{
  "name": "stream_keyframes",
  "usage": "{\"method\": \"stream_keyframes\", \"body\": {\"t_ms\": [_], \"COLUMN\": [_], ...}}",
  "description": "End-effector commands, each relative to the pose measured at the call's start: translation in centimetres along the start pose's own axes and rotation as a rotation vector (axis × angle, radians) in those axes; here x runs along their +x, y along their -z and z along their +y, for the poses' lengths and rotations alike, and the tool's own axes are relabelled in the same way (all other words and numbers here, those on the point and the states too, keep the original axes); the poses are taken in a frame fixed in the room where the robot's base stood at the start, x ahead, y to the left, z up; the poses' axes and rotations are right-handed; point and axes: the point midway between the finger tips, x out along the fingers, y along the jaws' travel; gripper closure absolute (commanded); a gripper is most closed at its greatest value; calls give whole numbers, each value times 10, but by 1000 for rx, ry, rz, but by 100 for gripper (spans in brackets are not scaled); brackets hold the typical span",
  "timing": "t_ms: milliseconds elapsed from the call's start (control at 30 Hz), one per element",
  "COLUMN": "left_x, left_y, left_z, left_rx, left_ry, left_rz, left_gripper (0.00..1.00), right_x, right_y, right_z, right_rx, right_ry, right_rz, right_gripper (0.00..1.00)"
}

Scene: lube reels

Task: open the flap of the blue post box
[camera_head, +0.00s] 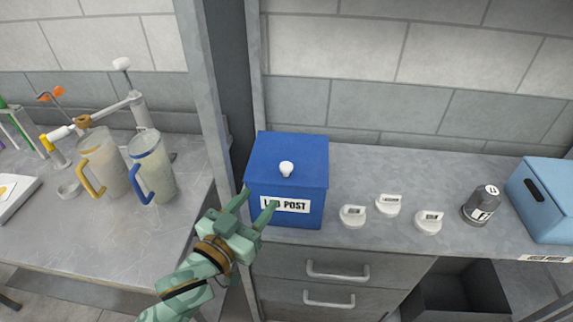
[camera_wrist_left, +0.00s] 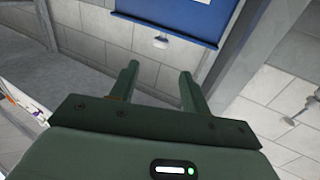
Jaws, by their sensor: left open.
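The blue post box (camera_head: 288,165) stands on the grey bench in the middle of the head view. Its front carries a label (camera_head: 290,206) partly covered by my gripper, reading "POST" at its right. A white knob (camera_head: 286,169) sits on its sloping top, which looks closed. My left gripper (camera_head: 258,198) is open and empty, in front of the box's lower left front. In the left wrist view my open fingers (camera_wrist_left: 160,72) point toward the blue box (camera_wrist_left: 165,25), with the white knob (camera_wrist_left: 161,41) just beyond them. My right gripper is not seen.
A grey post (camera_head: 205,90) stands left of the box. Two pitchers (camera_head: 152,168) stand on the left bench. Several white round pieces (camera_head: 388,205), a grey container (camera_head: 481,205) and a light blue bin (camera_head: 545,195) lie to the right. Drawers (camera_head: 335,272) are below.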

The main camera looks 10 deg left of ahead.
Motion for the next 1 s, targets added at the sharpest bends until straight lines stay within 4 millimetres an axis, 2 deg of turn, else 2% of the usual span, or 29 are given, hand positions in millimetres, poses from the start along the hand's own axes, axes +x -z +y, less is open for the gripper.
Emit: {"method": "stream_keyframes", "body": {"t_ms": [100,300,500,700,933,967,1000], "left_x": [32,82,117,130,131,130,130], "left_y": [0,-1,-2,-1,-1,-1,-1], "left_z": [0,0,0,0,0,0,0], "left_rx": [1,1,-1,0,0,0,0], "left_ry": [0,1,1,0,0,0,1], "left_rz": [3,0,-1,-2,-2,-2,-2], "left_gripper": [53,53,53,53,53,56,67], "right_x": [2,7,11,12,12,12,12], "right_y": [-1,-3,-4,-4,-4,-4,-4], "right_z": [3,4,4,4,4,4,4], "right_rx": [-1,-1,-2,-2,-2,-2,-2], "right_ry": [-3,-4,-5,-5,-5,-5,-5], "right_rz": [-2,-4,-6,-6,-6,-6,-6], "right_gripper": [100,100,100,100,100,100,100]}}
